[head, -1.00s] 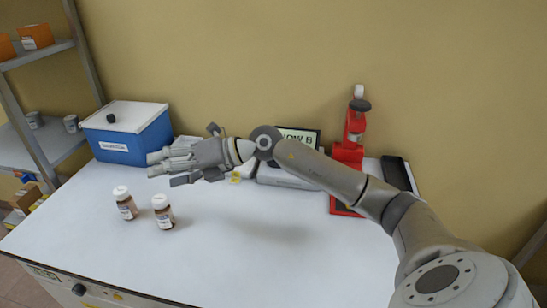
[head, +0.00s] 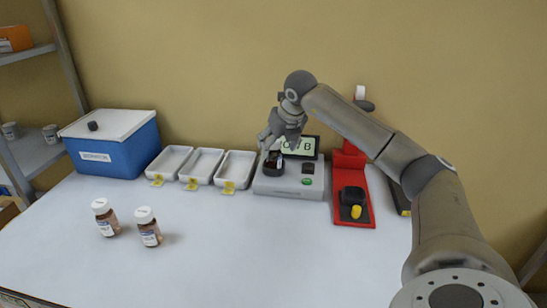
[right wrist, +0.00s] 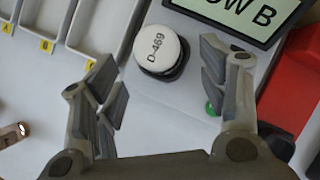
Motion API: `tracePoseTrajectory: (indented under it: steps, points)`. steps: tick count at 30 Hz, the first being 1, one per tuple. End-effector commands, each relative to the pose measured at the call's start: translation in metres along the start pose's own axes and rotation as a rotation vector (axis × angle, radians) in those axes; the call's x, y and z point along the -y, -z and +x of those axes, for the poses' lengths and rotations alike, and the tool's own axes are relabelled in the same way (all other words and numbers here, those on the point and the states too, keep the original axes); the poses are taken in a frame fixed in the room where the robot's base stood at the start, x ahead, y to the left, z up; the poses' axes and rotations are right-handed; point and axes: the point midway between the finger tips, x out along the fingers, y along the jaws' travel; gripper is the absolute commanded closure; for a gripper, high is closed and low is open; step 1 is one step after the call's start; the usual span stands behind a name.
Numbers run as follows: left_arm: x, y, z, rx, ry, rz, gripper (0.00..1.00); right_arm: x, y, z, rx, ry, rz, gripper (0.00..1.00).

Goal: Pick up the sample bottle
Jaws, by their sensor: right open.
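A sample bottle with a white cap marked "D-469" (right wrist: 158,47) stands upright on the grey analyser (head: 262,184). In the right wrist view the cap lies ahead of and between my open fingers, with a gap on both sides. My right gripper (head: 272,140) is above the analyser in the head view and hides most of that bottle; the gripper also shows in the right wrist view (right wrist: 160,70). Two more brown bottles with white caps, a left one (head: 105,221) and a right one (head: 149,231), stand upright on the table. My left gripper is out of view.
Three white trays (head: 204,168) with yellow tags stand left of the analyser. A blue box (head: 118,152) is at the back left. The table's front middle (head: 260,250) is clear.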

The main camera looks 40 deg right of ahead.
Motion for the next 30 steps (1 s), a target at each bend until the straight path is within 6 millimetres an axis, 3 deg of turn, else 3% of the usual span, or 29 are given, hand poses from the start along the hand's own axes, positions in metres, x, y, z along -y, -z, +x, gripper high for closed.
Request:
tracePoseTrajectory:
  steps: [5,13,22,30]
  points:
    - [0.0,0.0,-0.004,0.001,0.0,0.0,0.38,0.0,-0.001,0.013,-0.001,0.0,0.0,0.33]
    - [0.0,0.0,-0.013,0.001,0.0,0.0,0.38,0.001,-0.002,0.051,-0.001,-0.002,-0.001,0.33]
    - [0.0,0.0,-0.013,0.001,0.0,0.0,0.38,0.001,-0.002,0.057,0.002,-0.001,-0.001,0.33]
    - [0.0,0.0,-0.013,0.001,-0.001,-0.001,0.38,0.001,-0.002,0.057,0.002,-0.002,-0.001,0.68]
